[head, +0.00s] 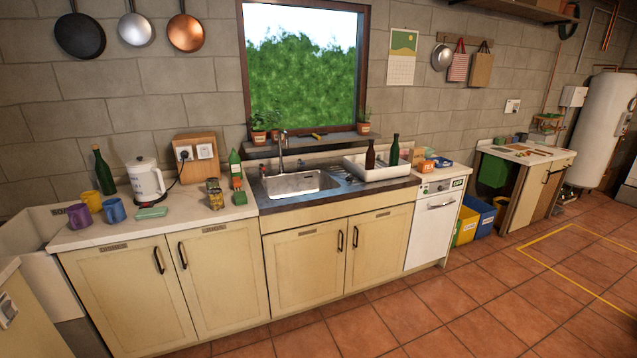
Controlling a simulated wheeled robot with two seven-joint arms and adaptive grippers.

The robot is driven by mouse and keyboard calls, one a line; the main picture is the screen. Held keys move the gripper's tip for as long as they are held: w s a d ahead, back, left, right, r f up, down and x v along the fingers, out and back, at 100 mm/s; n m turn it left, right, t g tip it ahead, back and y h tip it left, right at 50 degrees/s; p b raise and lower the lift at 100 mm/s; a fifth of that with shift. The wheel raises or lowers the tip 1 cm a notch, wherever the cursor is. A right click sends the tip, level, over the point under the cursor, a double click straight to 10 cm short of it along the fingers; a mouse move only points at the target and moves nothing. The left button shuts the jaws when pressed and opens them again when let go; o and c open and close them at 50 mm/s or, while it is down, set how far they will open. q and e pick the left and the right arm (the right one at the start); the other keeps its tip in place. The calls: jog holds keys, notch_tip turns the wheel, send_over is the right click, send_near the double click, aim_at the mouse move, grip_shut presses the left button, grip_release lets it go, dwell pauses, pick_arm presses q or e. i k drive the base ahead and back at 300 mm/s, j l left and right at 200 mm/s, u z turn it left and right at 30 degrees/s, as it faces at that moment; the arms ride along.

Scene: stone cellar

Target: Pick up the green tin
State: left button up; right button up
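Neither of my grippers is in view. No thing can be told with certainty to be the green tin. A small green block-like item (240,198) stands on the left counter near the sink's left edge. Just behind it is a taller green container with a pointed top (235,165), with something reddish low on it. A flat green item (152,212) lies farther left, in front of the kettle. Another small green thing (522,137) is on the far right counter, too small to tell.
The left counter (185,222) also holds a white kettle (146,180), mugs, a green bottle (103,171) and a jar (215,194). The sink (292,184) and a white tray with bottles (378,172) are to the right. The tiled floor in front (440,320) is clear.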

aim_at(211, 183)
jog(key=i+l+u, duration=0.1)
jog(key=i, duration=0.3)
jog(key=i+l, duration=0.15)
jog(key=i, duration=0.25)
jog(key=i+l+u, duration=0.15)
jog(key=i, duration=0.25)
jog(key=i+j, duration=0.1)
jog(key=j, duration=0.3)
jog(key=i+j, duration=0.15)
jog(key=j, duration=0.3)
jog(key=i+j+u, duration=0.1)
jog(key=j, duration=0.3)
jog(key=i+j, duration=0.1)
jog(key=j, duration=0.35)
jog(key=i+j, duration=0.15)
jog(key=j, duration=0.25)
jog(key=i+j, duration=0.1)
jog(key=j, duration=0.3)
jog(key=i+j+u, duration=0.1)
jog(key=j, duration=0.35)
jog(key=i+j, duration=0.2)
jog(key=j, duration=0.2)
